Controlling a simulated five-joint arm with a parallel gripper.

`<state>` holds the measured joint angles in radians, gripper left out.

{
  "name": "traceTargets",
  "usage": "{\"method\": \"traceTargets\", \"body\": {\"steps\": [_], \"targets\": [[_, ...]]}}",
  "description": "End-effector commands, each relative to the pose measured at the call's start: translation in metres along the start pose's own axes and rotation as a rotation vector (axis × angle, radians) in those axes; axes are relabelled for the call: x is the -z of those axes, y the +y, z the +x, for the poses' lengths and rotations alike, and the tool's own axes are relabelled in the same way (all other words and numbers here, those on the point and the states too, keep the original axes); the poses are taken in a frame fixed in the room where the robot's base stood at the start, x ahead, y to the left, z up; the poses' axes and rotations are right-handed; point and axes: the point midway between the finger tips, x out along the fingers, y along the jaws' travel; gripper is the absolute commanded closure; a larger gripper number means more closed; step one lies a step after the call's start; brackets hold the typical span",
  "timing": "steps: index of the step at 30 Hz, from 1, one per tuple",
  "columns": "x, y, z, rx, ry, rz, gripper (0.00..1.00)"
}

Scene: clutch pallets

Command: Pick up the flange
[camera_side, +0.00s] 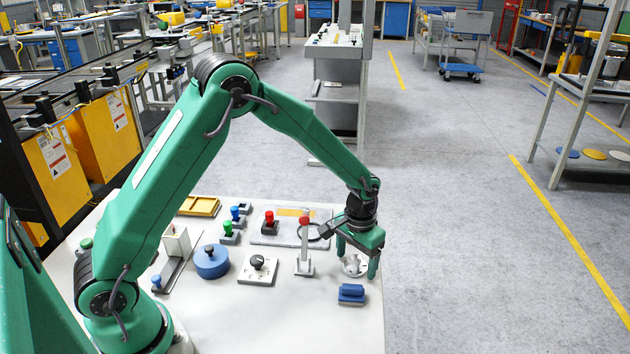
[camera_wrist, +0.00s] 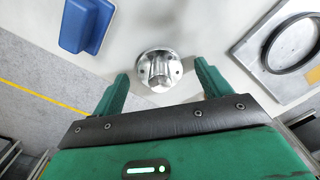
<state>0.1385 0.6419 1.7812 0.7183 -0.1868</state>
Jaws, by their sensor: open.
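The flange (camera_side: 354,268) is a silvery metal piece with a round, drilled base and a raised hub. It stands on the white table near its right edge. It also shows whole in the wrist view (camera_wrist: 158,71), at the upper middle. My green gripper (camera_side: 357,260) is open and points down over the flange. In the wrist view the two fingertips (camera_wrist: 162,78) lie to the left and right of the flange, with gaps visible on both sides. The jaws hold nothing. The side view has part of the flange hidden behind the fingers.
A blue block (camera_side: 351,294) lies close in front of the flange. A grey stand with a red knob (camera_side: 304,262) is just left of it. A grey plate (camera_wrist: 285,50) with a black ring (camera_wrist: 292,43) lies nearby. A black-knobbed plate (camera_side: 257,271) and blue cylinder (camera_side: 211,262) are farther left.

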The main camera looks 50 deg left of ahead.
Motion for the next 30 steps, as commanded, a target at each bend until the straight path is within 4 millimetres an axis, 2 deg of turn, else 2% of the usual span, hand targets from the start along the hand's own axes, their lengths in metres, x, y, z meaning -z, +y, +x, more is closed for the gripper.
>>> {"method": "traceTargets", "body": {"steps": [16,25,30], "targets": [[0.0000,0.0000,0.0023,0.000,0.000,0.000,0.23],[0.0000,0.0000,0.0022,0.000,0.000,0.000,0.81],[0.0004,0.0001,0.0016,0.000,0.002,0.000,0.81]]}}
